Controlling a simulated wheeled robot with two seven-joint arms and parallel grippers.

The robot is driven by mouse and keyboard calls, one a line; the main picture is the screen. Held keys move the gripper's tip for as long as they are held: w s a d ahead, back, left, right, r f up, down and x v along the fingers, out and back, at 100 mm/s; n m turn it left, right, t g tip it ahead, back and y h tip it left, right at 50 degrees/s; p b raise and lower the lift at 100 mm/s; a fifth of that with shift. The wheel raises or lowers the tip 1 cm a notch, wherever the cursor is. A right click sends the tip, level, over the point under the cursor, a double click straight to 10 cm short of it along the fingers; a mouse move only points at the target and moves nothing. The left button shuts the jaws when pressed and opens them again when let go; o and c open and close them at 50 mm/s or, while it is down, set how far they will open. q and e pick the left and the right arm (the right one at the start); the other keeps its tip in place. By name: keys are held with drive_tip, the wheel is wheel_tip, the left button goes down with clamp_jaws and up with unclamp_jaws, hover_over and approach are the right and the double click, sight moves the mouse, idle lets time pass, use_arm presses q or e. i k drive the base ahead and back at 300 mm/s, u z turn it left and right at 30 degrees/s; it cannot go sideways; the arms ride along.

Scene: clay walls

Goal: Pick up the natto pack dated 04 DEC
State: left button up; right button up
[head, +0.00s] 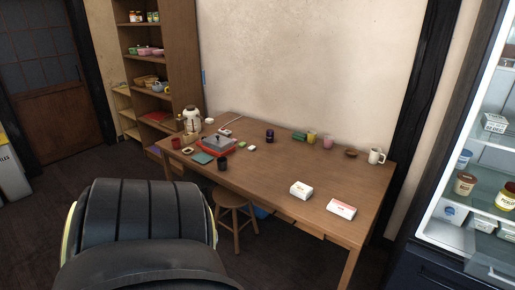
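A white pack with dark print (494,122) sits on the upper shelf of the open fridge at the right. Its print seems to end in DEC, but I cannot read the day surely. White packs (485,225) also show on the lower fridge shelf, and another pale pack (497,278) lies below, cut by the frame's edge. Two white boxes lie on the table: one with a small orange mark (301,191) and one with a red label (341,209). I cannot tell which pack is dated 04 DEC. Neither of my grippers is in view.
The fridge shelves also hold a brown-labelled tub (465,184) and a yellow-labelled jar (506,197). The wooden table (270,180) holds a red tray, a kettle, cups and a white mug (376,156). A stool (234,212) stands at its front. Shelves (155,50) stand behind left.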

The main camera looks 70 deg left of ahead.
sight(303, 191)
drive_tip(key=u, duration=0.75)
drive_tip(key=i, duration=0.9)
drive_tip(key=u, duration=1.05)
drive_tip(key=i, duration=0.85)
drive_tip(key=u, duration=0.2)
